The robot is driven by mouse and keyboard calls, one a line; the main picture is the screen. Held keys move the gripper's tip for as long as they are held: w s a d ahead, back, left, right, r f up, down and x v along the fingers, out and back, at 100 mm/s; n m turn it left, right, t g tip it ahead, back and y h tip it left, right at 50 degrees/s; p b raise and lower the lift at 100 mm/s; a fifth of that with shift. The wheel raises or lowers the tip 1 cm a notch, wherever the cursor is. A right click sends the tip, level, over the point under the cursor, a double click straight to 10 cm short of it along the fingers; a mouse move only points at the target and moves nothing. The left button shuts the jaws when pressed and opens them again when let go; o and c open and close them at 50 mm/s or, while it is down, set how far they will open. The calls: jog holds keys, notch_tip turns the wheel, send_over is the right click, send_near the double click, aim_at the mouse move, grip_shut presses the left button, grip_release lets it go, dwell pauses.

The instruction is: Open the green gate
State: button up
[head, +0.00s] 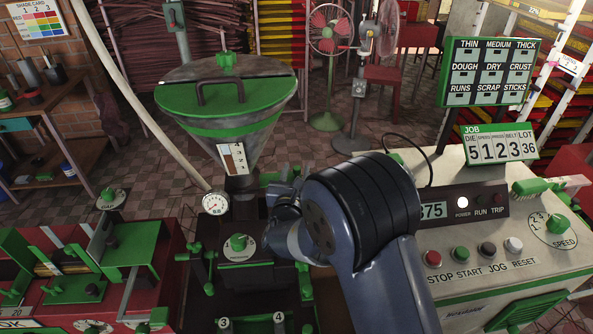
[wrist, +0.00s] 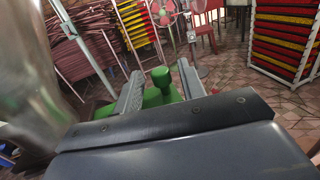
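In the wrist view, a green knob (wrist: 161,78) stands upright on a green plate (wrist: 158,98), which I take to be the green gate. My gripper (wrist: 160,76) is open, with one grey finger on each side of the knob. A gap shows on both sides of the knob. In the head view, green metal (head: 278,178) shows beside the neck under the hopper (head: 215,100), partly behind my wrist. My fingers and the knob are hidden by my arm there, so whether the gate is open or shut cannot be told.
The control panel (head: 480,215) with buttons stands at the right. A gauge (head: 214,203) and a green-knobbed block (head: 238,243) sit left of my wrist. The hopper's metal wall (wrist: 25,70) is close on the left in the wrist view. Fans and racks stand behind.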

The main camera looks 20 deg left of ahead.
jog(key=b+v, duration=0.1)
jog(key=v, duration=0.8)
jog(key=shift+b, duration=0.35)
jog(key=p+x, duration=0.2)
jog(key=x, duration=0.8)
jog(key=shift+w, duration=0.2)
jog(key=shift+w+a+r+p, duration=0.1)
jog(key=shift+w+a+p, duration=0.1)
jog(key=shift+p, duration=0.15)
jog(key=shift+s+a, duration=0.2)
jog(key=shift+d, duration=0.1)
